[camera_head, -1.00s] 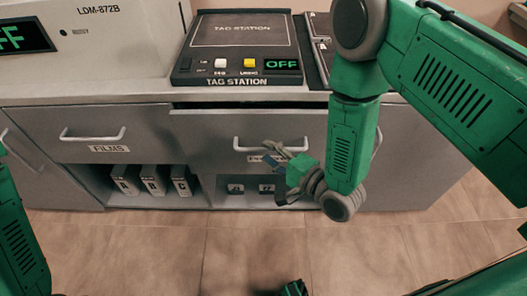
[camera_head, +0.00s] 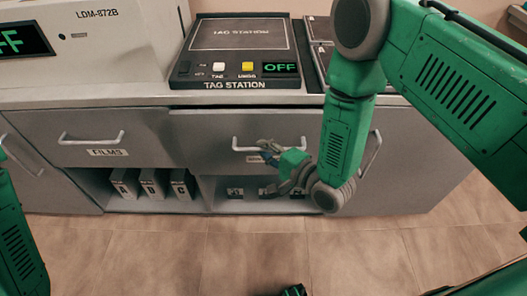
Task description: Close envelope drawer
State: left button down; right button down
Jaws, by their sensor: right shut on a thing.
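The envelope drawer (camera_head: 205,135) is the grey drawer front below the tag station. The label under the handle is mostly hidden and unreadable. My right gripper (camera_head: 268,152) is shut at the handle, its fingers around the bar's middle-right part. My left arm shows only at the left edge, and its gripper is out of view.
The films drawer (camera_head: 70,138) is beside it on the left, shut. The floor in front is clear.

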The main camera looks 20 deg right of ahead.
jog(key=shift+w+d, duration=0.2)
jog(key=shift+w, duration=0.45)
jog(key=shift+w+d, duration=0.2)
jog(key=shift+w, duration=0.45)
jog(key=c, duration=1.6)
grip_release()
jog(key=v, duration=1.2)
jog(key=shift+f, duration=0.1)
